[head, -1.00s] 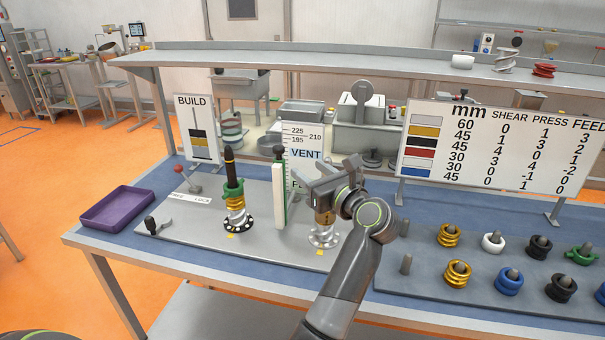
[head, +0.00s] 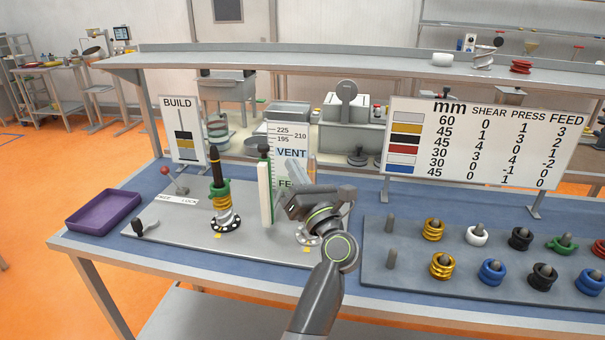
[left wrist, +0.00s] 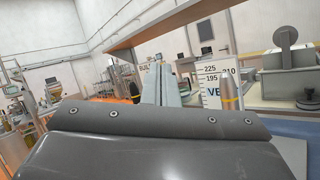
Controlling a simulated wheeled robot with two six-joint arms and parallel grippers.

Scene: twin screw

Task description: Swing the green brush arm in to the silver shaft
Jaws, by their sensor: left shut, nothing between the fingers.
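The brush arm (head: 265,192) is an upright white post with a green strip and a dark knob on top. It stands between the two shafts on the grey base plate. The silver shaft is mostly hidden behind my left gripper (head: 294,180) in the head view; only part of its base ring (head: 306,237) shows. An upright silver shaft (left wrist: 230,88) shows in the left wrist view, just right of my fingers (left wrist: 160,84). My left gripper is shut and empty, right of the brush arm. I cannot tell whether it touches anything. My right gripper is out of view.
A dark shaft (head: 215,168) with green and gold rings stands left of the brush arm. A red-knobbed lever (head: 166,172), a black-handled crank (head: 141,226) and a purple tray (head: 103,212) are further left. A pegboard (head: 470,285) with several coloured rings lies right.

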